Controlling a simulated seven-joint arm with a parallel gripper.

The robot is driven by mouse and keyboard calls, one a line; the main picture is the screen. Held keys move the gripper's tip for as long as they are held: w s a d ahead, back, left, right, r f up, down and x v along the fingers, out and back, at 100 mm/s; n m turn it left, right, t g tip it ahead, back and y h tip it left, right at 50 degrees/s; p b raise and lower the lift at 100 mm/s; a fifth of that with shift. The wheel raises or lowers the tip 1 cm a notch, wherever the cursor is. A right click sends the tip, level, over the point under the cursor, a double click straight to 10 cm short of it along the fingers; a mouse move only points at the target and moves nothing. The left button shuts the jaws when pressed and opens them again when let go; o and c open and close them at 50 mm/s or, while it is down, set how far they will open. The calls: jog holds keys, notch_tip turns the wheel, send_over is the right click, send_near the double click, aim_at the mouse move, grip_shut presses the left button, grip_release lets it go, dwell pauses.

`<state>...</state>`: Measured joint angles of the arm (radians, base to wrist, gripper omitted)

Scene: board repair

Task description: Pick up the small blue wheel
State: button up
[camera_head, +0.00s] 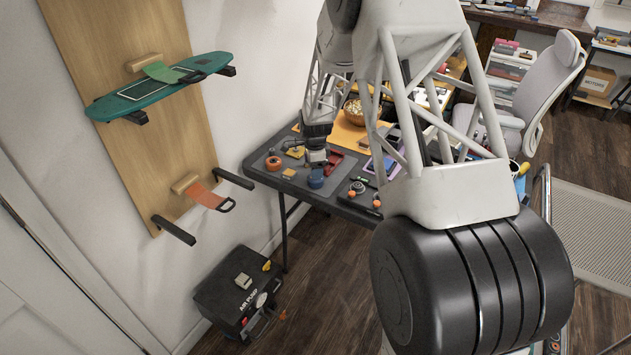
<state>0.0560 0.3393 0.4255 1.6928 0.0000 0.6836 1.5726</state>
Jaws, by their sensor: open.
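A small blue wheel (316,178) sits on the dark mat of the workbench, near its front edge. My gripper (317,163) is just above the wheel, pointing down, and is open. From this view I cannot tell whether the fingers are around the wheel or only over it. The fingertips are small and partly hidden. An orange-red wheel (273,163) lies on the mat to the left of my gripper.
Red parts (334,160) lie close to the right of my gripper. A yellow piece (294,152) lies behind and to the left. Small orange balls or wheels (357,187) are at the right. A wicker bowl (354,113) stands farther back. A black air pump (240,290) is on the floor.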

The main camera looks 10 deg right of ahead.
jog(key=shift+d+f, duration=0.1)
jog(key=shift+f, duration=2.35)
jog(key=c, duration=0.6)
jog(key=shift+r, duration=0.1)
jog(key=shift+r, duration=0.75)
notch_tip(320, 180, up, 2)
jog(key=shift+s+r, duration=0.1)
jog(key=s+r, duration=0.1)
jog(key=s, duration=1.4)
jog(key=shift+s+a, duration=0.4)
jog(key=shift+a, duration=0.05)
